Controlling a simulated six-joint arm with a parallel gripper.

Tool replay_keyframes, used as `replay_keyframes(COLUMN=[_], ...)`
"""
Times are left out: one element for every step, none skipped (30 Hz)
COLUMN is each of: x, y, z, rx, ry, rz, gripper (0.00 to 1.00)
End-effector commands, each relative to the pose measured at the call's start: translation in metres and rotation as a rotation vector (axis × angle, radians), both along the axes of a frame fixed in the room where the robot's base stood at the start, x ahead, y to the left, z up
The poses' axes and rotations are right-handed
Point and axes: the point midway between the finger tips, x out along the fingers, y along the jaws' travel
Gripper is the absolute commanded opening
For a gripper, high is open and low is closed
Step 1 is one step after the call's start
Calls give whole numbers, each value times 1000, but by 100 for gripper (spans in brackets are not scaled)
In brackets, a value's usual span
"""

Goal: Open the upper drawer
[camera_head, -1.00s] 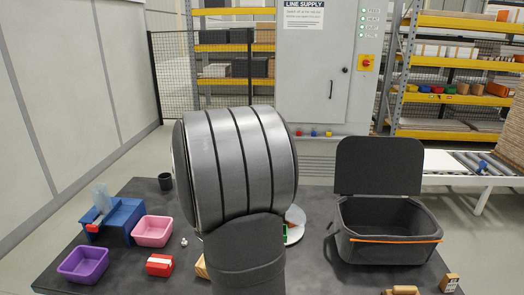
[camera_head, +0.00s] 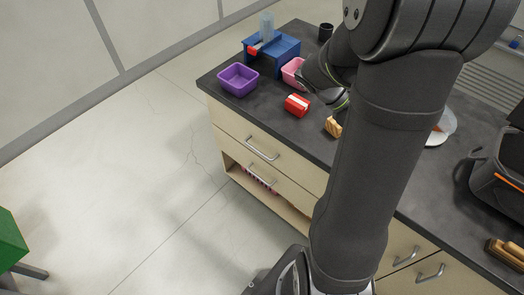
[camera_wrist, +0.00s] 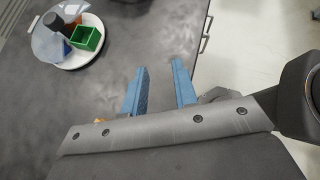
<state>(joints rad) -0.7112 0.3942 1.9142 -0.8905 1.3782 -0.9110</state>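The upper drawer (camera_head: 237,132) is in the left part of the bench front in the head view. It looks shut and has a silver bar handle (camera_head: 262,149). A second bar handle (camera_head: 262,175) sits below it. In the wrist view my gripper (camera_wrist: 159,67) has two blue fingers spread apart with nothing between them, over the dark bench top (camera_wrist: 125,35). A metal handle (camera_wrist: 206,35) shows at the bench edge, to the right of the fingers. In the head view my arm hides the fingers and part of the bench front.
On the bench stand a purple bin (camera_head: 238,80), a pink bin (camera_head: 292,72), a blue box (camera_head: 272,54), a red box (camera_head: 297,105) and a dark bag (camera_head: 500,165) at right. More handles (camera_head: 406,257) are at lower right.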

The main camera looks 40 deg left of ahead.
Motion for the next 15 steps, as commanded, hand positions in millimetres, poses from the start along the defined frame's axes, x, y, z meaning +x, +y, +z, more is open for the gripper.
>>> replay_keyframes(x=[-4, -6, -8, -11, -14, -18, -21, -25, -30, -35, -40, -47, -53, -60, -69], y=[19, 28, 41, 51, 62, 75, 86, 96, 110, 121, 131, 145, 156, 166, 180], z=[-2, -2, -1, -1, -1, -1, 0, 0, 0, 1, 1, 1, 1, 2, 2], rx=[-61, -99, -154, -196, -238, -297, -340, -386, -447, -495, -543, -609, -659, -710, -779], ry=[40, 65, 96, 119, 140, 168, 187, 206, 228, 244, 260, 277, 290, 302, 316], rz=[94, 148, 221, 274, 326, 395, 446, 493, 559, 605, 651, 709, 753, 794, 847], gripper=[26, 26, 26, 26, 26, 26, 26, 26, 26, 26, 26, 26, 26, 26, 26])
